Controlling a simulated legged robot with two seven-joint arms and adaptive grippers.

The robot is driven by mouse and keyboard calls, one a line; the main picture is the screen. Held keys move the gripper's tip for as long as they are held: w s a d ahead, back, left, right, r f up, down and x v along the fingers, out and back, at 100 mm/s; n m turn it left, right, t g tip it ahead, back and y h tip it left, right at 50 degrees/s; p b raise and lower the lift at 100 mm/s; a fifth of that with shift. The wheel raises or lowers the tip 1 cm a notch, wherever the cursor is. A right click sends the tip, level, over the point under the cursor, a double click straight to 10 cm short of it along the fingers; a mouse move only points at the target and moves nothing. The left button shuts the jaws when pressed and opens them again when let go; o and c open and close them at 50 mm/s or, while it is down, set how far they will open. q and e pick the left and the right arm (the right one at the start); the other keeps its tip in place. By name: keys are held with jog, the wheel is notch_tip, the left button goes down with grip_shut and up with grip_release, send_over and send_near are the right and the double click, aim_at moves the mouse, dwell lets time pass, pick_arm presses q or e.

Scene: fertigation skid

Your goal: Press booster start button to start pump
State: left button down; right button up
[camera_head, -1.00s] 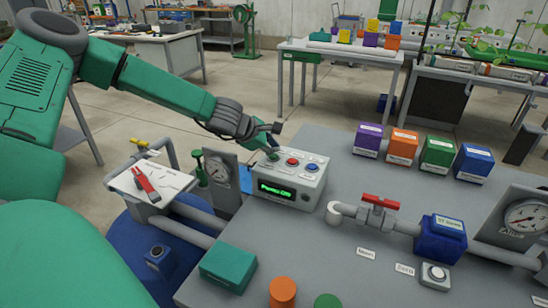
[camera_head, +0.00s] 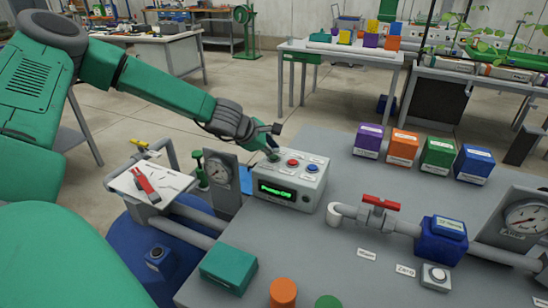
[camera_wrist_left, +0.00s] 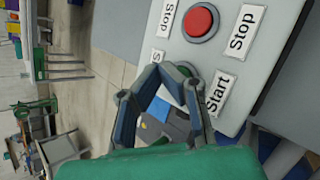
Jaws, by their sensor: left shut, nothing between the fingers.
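The grey control box (camera_head: 288,190) stands at the left of the bench with a lit green display (camera_head: 278,191); its small text looks like "Pump Off". On its top are a red button (camera_head: 293,163) and a blue button (camera_head: 312,168). My left gripper (camera_head: 273,152) is shut and empty, pointing down at the box's left top corner, at the start button. In the left wrist view, the fingertips (camera_wrist_left: 162,72) are beside the "Start" label (camera_wrist_left: 219,92); a sliver of the green start button (camera_wrist_left: 184,71) shows behind them. Contact cannot be told. My right gripper is out of view.
A red-handled valve (camera_head: 379,203) and pipe lie right of the box. A gauge (camera_head: 222,172) stands to its left. Several labelled blocks, including a purple one (camera_head: 369,140), line the bench's back. A teal block (camera_head: 228,268) sits in front.

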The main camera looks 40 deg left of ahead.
aim_at(273, 157)
pick_arm(q)
jog(key=shift+f, duration=0.35)
jog(key=shift+s+f+b, duration=0.1)
jog(key=shift+f+b, duration=0.25)
jog(key=shift+b, duration=0.15)
dwell(0.4)
jog(key=shift+r, duration=0.1)
jog(key=shift+r+p, duration=0.7)
jog(key=shift+p, duration=0.1)
notch_tip(273, 157, up, 5)
jog(key=p, duration=0.4)
jog(key=shift+p, duration=0.4)
dwell(0.5)
